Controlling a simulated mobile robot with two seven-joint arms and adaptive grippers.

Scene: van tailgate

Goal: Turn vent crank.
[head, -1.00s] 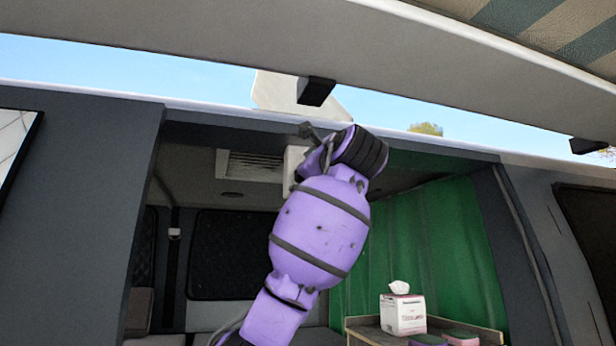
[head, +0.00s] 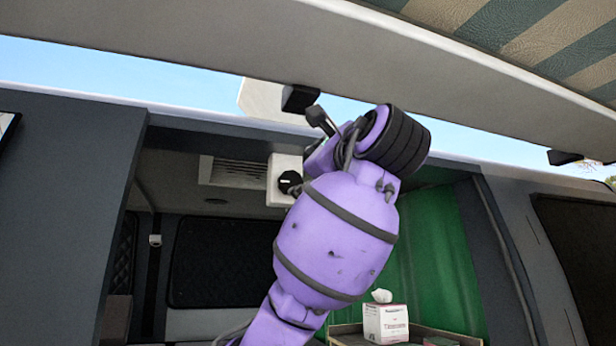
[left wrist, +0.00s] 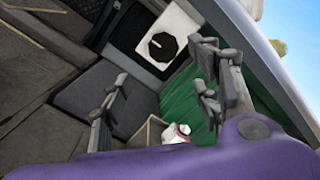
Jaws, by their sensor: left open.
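The vent crank shows as a black knob (head: 289,182) on a white box (head: 281,163) under the van's roof edge, just left of my purple left arm in the head view. In the left wrist view, the black knob (left wrist: 162,47) sits on its white plate (left wrist: 172,24), ahead of the open fingers of my left gripper (left wrist: 165,92). The gripper is empty and apart from the knob. In the head view the arm hides most of the gripper. My right gripper is not in view.
A vent grille (head: 236,173) is left of the white box. A green curtain (head: 437,250) hangs to the right, above a shelf with a tissue box (head: 385,322). An awning (head: 480,75) spans the top. A black bracket (head: 299,98) is above the arm.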

